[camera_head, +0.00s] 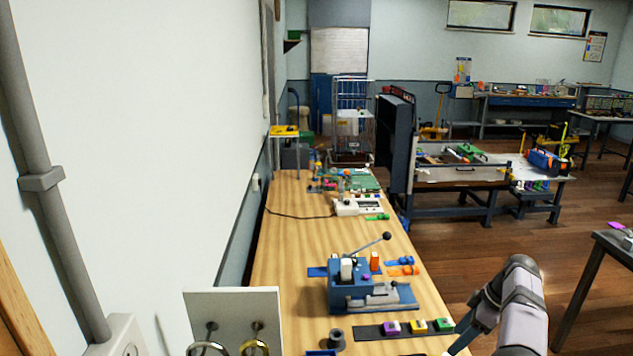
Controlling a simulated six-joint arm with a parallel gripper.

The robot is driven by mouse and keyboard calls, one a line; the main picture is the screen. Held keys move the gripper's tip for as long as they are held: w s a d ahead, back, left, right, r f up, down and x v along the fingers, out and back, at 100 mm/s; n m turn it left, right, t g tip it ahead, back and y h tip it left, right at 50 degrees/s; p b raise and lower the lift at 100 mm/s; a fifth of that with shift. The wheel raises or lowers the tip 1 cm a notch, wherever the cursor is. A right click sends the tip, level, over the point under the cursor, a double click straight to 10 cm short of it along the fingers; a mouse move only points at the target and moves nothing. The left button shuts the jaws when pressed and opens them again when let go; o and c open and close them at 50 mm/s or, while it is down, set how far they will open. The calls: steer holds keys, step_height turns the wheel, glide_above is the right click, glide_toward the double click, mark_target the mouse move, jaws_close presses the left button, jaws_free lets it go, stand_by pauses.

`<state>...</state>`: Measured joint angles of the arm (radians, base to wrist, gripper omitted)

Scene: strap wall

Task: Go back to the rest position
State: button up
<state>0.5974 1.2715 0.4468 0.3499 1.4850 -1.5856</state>
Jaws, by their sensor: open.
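Part of my arm (519,305) shows at the bottom right, bent over the right edge of the wooden workbench. My gripper does not show; the arm runs out of the frame at the bottom. A white panel (233,304) stands at the bottom left, next to the wall. Two pegs stick out of it, with a grey ring (207,347) at the left one and a brass-coloured ring (254,347) at the right one. Both rings are cut off by the lower edge, so what hangs below is hidden.
A blue lever press (350,285) stands on the workbench (285,262). A dark strip (370,332) with coloured blocks and a dark spool (336,338) lie in front of it. A white device (358,206) lies farther back. A grey table (612,245) stands at the right, with open floor between.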

steer(key=s+a+r+m+g+h, duration=0.1)
steer(key=s+a+r+m, duration=0.25)
steer(key=a, duration=0.45)
steer(key=s+a+r+m+h, duration=0.1)
steer(key=s+a+r+m, duration=0.3)
steer(key=a, duration=0.5)
steer(key=s+a+f+m, duration=0.1)
steer(key=s+a, duration=0.3)
steer(key=s, duration=0.8)
steer(key=s+a+f+m+h, duration=0.1)
steer(key=s+a, duration=0.4)
steer(key=s, duration=0.6)
step_height(320, 180, down, 2)
steer(key=shift+s+f+m+g+h, duration=0.1)
steer(key=shift+s+m+g+h, duration=0.25)
steer(key=shift+m, duration=0.3)
steer(key=shift+d, duration=0.1)
